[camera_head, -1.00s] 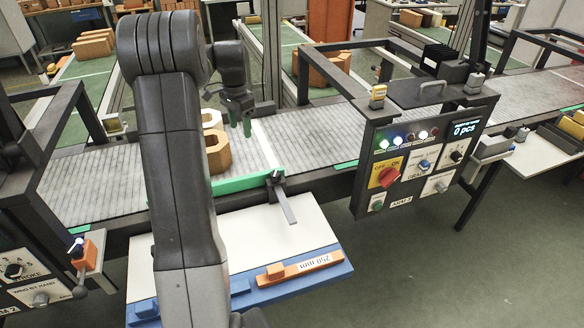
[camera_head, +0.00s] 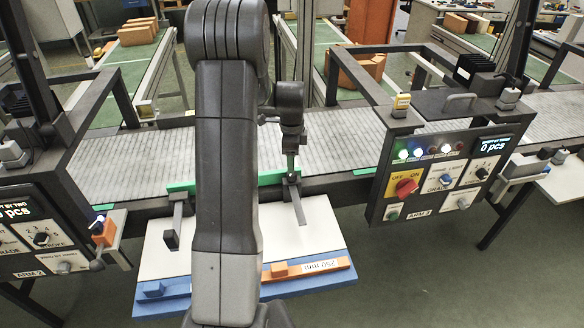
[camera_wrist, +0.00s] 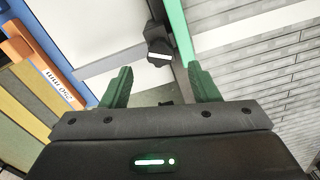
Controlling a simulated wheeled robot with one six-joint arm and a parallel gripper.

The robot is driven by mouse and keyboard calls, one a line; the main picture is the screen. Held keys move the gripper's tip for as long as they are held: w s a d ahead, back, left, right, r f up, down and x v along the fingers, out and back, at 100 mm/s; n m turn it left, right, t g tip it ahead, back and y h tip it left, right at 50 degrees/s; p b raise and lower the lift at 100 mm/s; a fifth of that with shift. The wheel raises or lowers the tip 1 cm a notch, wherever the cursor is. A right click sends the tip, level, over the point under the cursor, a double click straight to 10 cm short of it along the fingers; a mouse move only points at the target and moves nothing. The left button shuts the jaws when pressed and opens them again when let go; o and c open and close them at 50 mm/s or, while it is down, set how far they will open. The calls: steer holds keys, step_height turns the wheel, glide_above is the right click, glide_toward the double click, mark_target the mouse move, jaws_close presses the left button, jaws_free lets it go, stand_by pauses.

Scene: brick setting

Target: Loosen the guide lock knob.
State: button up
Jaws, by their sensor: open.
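The green guide (camera_head: 270,178) runs along the front edge of the grey conveyor. A dark lock knob (camera_head: 291,181) sits at the guide on top of a grey bar (camera_head: 299,208). In the wrist view the black knob (camera_wrist: 158,47) has a white mark on it, beside the green guide (camera_wrist: 178,28). My gripper (camera_head: 291,158) is just above this knob, pointing down. In the wrist view my gripper (camera_wrist: 161,80) is open, with green fingers apart and nothing between them. The knob lies ahead of the fingertips, apart from them.
A second bar (camera_head: 177,222) with a black end stands left of my arm. A white and blue shelf (camera_head: 160,306) below carries an orange 250 mm gauge (camera_head: 306,268). Control panels (camera_head: 440,183) flank the work spot. The belt (camera_head: 345,148) looks clear right of my gripper.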

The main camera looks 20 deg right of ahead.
mark_target(292, 176)
steer(key=shift+f+p, duration=0.35)
steer(key=shift+f, duration=2.15)
steer(key=c, duration=1)
